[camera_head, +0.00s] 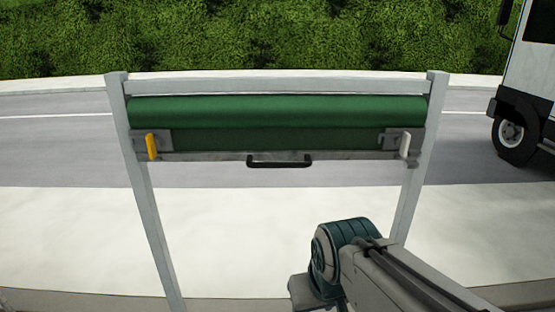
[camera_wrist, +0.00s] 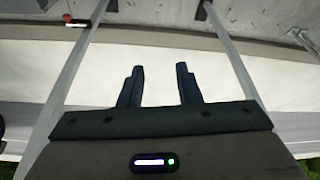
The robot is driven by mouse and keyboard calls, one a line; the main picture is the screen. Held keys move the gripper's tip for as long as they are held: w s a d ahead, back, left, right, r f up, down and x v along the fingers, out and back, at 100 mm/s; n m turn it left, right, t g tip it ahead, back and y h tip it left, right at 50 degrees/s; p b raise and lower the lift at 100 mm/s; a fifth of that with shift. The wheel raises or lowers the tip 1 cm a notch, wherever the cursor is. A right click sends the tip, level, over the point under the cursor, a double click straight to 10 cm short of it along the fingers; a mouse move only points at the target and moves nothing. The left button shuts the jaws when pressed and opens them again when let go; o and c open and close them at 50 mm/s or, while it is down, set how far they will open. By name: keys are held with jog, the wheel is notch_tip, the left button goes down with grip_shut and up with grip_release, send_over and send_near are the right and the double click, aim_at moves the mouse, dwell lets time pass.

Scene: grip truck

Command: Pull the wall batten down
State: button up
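The wall batten (camera_head: 215,157) is a grey bar along the bottom edge of a rolled green sheet (camera_head: 280,112), high between two grey posts. A black handle (camera_head: 280,164) hangs at the batten's middle. A yellow latch (camera_head: 152,146) sits at its left end and a white latch (camera_head: 405,145) at its right end. My gripper (camera_wrist: 160,82) shows in the wrist view with its two dark fingers apart and nothing between them. The head view shows only my arm at the lower right, below the batten; the gripper itself is not visible there.
The left post (camera_head: 146,210) and right post (camera_head: 411,205) frame an open space under the batten. A pale pavement (camera_head: 270,235) and grey road lie behind. A white truck (camera_head: 533,75) stands at the far right, and a hedge (camera_head: 260,35) runs along the back.

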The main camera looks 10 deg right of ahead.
aim_at(281, 166)
dwell(0.3)
jog(key=shift+o, duration=0.6)
jog(key=w+d+r+n+t+h+b, duration=0.1)
jog(key=w+d+r+n+t, duration=0.35)
jog(key=w+r+n, duration=0.2)
jog(key=w+d+r+n+t+h, duration=0.1)
jog(key=w+d+r+n+t, duration=0.2)
jog(key=w+r+n+t, duration=0.3)
jog(key=w+a+r+n+t+y, duration=0.1)
jog(key=a+r+n+t+y, duration=0.1)
jog(key=a+r+n+y, duration=0.35)
jog(key=shift+n+g, duration=0.25)
jog(key=shift+n, duration=0.45)
jog(key=b+x, duration=0.1)
jog(key=x, duration=0.3)
jog(key=f+b+x, duration=0.1)
jog(key=x, duration=0.4)
jog(key=b+x, duration=0.1)
jog(key=x, duration=0.4)
jog(key=shift+s+f, duration=0.1)
jog(key=shift+f, duration=0.35)
